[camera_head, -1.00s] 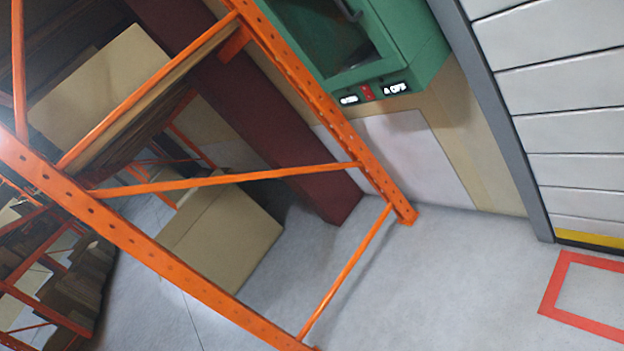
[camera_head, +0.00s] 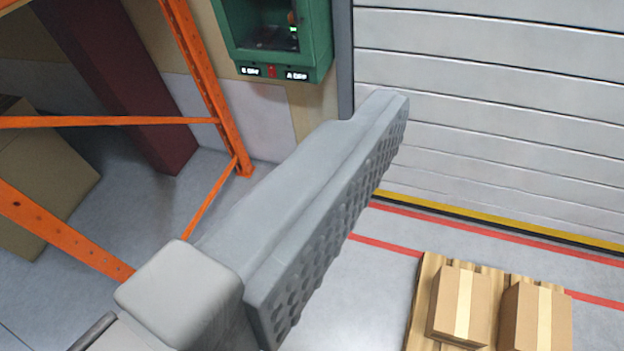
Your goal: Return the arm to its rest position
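A grey block-like part with a long dimpled face, which looks like one finger of my gripper (camera_head: 330,200), crosses the middle of the view from lower left to upper centre. Its dimpled face is turned to the right. No second finger can be made out, so the opening does not show. Nothing is seen touching the dimpled face. The grey rounded piece at the lower left of it looks like part of my own arm.
An orange rack (camera_head: 197,75) stands at the left, with a cardboard box (camera_head: 40,180) behind its bars. A green cabinet (camera_head: 318,40) hangs on the wall. A shuttered door (camera_head: 490,110) fills the upper right. A wooden pallet (camera_head: 428,290) holds boxes (camera_head: 462,305) at lower right.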

